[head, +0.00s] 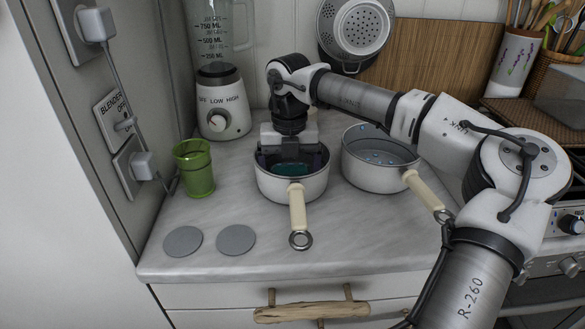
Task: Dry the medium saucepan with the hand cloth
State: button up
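Two white saucepans with cream handles stand on the counter; I cannot tell by name which is the medium one. The left, smaller saucepan (263,185) has its handle toward the front edge. My gripper (291,163) points down into it, its fingertips partly hidden by the rim. A teal cloth (292,170) shows inside this pan, right at the fingertips; whether the fingers are closed on it is unclear. The right, wider saucepan (372,178) stands just beside it, with pale droplet-like spots on its inner floor.
A green cup (194,168) and a blender (222,105) stand on the left. Two grey discs (183,241) (236,240) lie near the front edge. A colander (356,28) hangs behind. A stove (565,225) is at the right. The front counter strip is mostly clear.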

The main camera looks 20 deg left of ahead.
jog(key=shift+s+d+f, duration=0.1)
jog(key=shift+s+d, duration=0.05)
jog(key=shift+s, duration=0.1)
jog(key=shift+d, duration=0.25)
jog(key=shift+w+d, duration=0.15)
jog(key=shift+w, duration=0.25)
jog(key=shift+w+a, duration=0.15)
jog(key=shift+a, duration=0.4)
jog(key=shift+s, duration=0.4)
jog(key=shift+s+d, duration=0.2)
jog(key=shift+d, duration=0.15)
